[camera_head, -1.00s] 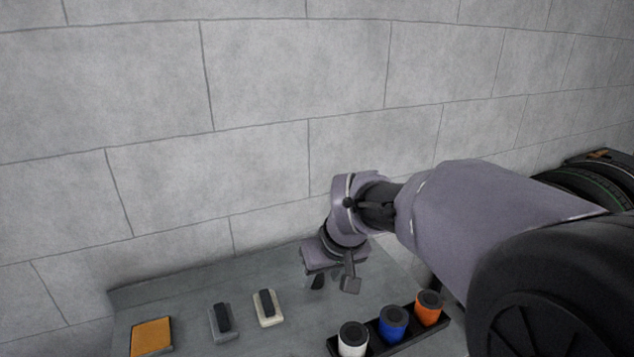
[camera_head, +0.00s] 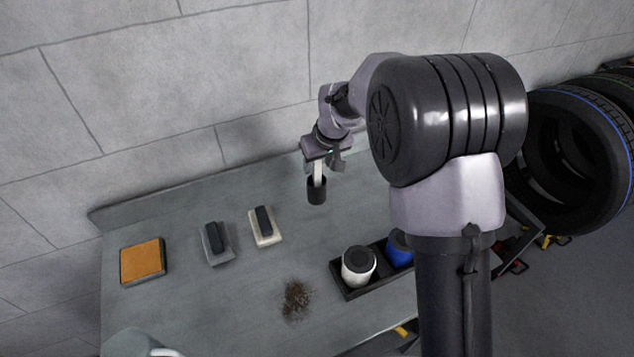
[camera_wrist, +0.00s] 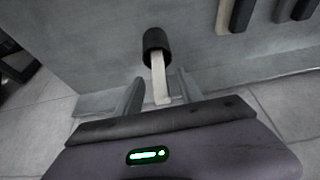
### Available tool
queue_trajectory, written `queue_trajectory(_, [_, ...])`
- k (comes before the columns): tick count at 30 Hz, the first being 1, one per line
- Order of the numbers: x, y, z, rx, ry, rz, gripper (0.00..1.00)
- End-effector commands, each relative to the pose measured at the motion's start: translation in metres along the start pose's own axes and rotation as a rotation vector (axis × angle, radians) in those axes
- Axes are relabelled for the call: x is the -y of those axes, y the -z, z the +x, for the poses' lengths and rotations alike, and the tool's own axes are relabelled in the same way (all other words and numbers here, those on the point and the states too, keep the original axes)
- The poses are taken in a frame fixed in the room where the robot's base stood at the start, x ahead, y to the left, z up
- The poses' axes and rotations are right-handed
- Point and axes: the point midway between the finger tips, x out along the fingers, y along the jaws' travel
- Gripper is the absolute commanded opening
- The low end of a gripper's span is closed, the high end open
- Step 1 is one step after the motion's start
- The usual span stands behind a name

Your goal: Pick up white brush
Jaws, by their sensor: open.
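A white flat handle with a black cylindrical end (camera_head: 317,191), which looks like the white brush, stands roughly upright below my gripper (camera_head: 322,162), over the back of the grey bench. In the wrist view its white handle (camera_wrist: 160,80) lies between the two fingers of my gripper (camera_wrist: 160,77), with a gap on each side. The fingers are open and not closed on it. I cannot tell whether the black part is bristles or a cup, or whether it touches the bench. A cream block with a black grip (camera_head: 265,227) lies to the left.
The bench (camera_head: 215,310) also holds a grey block with a black grip (camera_head: 217,246), an orange pad (camera_head: 142,262) and a dark debris patch (camera_head: 296,299). A black rack (camera_head: 352,293) holds white and blue canisters at right. A wall stands behind; tyres (camera_head: 585,150) are far right.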

Motion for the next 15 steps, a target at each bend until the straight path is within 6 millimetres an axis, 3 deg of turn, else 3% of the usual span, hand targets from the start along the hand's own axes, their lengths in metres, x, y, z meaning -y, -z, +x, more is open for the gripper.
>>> queue_trajectory(1, [0.001, 0.0, 0.015, 0.001, 0.0, -0.001, 0.45])
queue_trajectory(3, [0.0, 0.0, 0.025, 0.002, 0.0, 0.0, 0.45])
queue_trajectory(11, [0.0, 0.001, 0.028, 0.001, 0.0, 0.001, 0.45])
queue_trajectory(15, [0.0, 0.001, 0.028, 0.001, 0.0, 0.001, 0.2])
